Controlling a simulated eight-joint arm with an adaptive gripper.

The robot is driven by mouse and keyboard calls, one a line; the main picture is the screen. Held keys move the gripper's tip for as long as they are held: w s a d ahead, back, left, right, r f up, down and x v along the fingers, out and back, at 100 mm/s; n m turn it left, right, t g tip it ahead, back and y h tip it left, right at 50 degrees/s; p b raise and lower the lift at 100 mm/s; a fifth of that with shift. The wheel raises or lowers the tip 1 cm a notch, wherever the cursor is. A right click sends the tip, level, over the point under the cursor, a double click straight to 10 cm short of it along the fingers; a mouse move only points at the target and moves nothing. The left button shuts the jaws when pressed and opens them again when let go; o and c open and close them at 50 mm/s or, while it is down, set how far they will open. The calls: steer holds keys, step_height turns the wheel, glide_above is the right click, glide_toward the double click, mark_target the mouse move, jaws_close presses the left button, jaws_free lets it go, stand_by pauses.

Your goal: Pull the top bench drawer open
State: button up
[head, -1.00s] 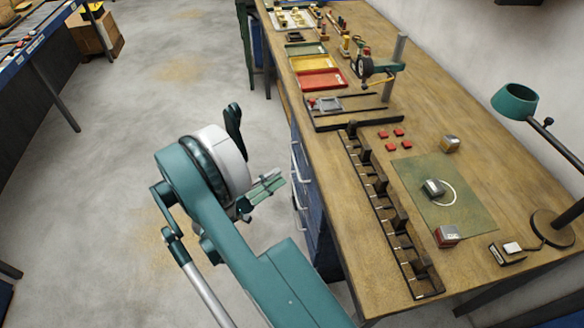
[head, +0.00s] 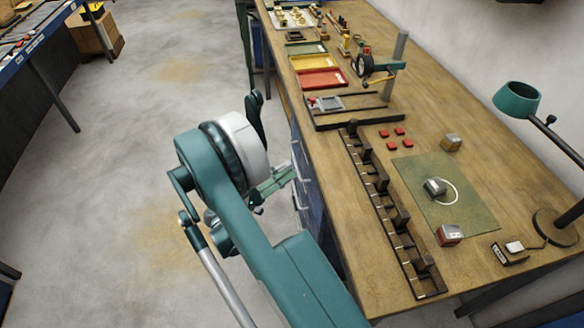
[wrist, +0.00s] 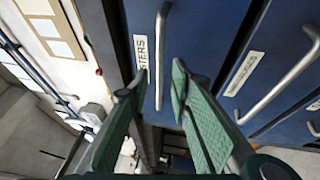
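The bench drawers have blue fronts with pale bar handles. In the wrist view, the leftmost drawer front (wrist: 205,25) has a label ending in "STERS" and a bar handle (wrist: 162,45); it appears to be the top one. Its front looks closed. My gripper (wrist: 152,82) is open, its two green fingers on either side of the lower end of that handle in the picture. Contact cannot be told. In the head view, my gripper (head: 284,178) is at the bench's drawer side, close to the handles (head: 296,158), and my arm hides part of the fronts.
Another drawer handle (wrist: 285,80) is to the right in the wrist view. The wooden bench top (head: 335,200) carries a black slotted rack (head: 395,225), a green mat (head: 465,205) and coloured trays (head: 320,80). The floor (head: 150,130) left of my arm is clear.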

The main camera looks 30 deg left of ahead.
steer(key=shift+x, duration=1.5)
jaws_close()
